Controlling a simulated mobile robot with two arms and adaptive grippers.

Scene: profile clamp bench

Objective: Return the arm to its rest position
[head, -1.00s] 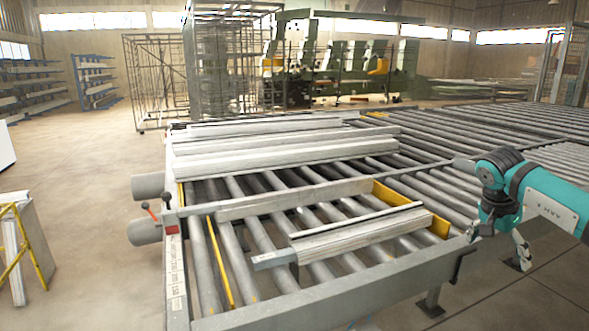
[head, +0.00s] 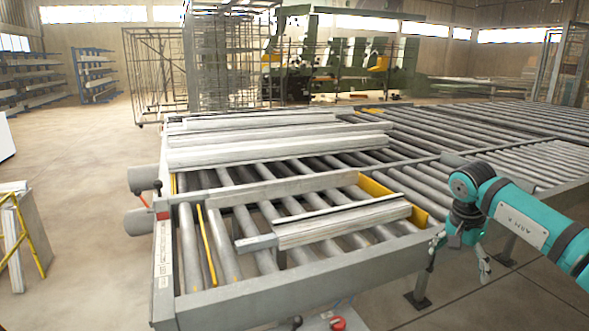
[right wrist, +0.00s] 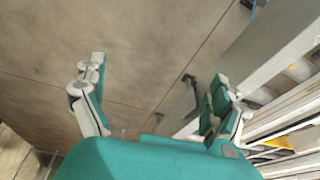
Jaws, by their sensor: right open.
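My right arm comes in from the right in the head view, teal with dark joints. Its right gripper (head: 461,262) hangs downward beside the right front edge of the roller table (head: 330,284). In the right wrist view the two fingers of the right gripper (right wrist: 160,78) stand wide apart with nothing between them. Bare floor shows below them, and the table's side lies to the right. My left gripper is not in view.
Several long profiles (head: 270,148) lie at the back of the roller table. A yellow plate (head: 376,188) stands near the clamped area. The concrete floor (head: 500,302) at right is clear.

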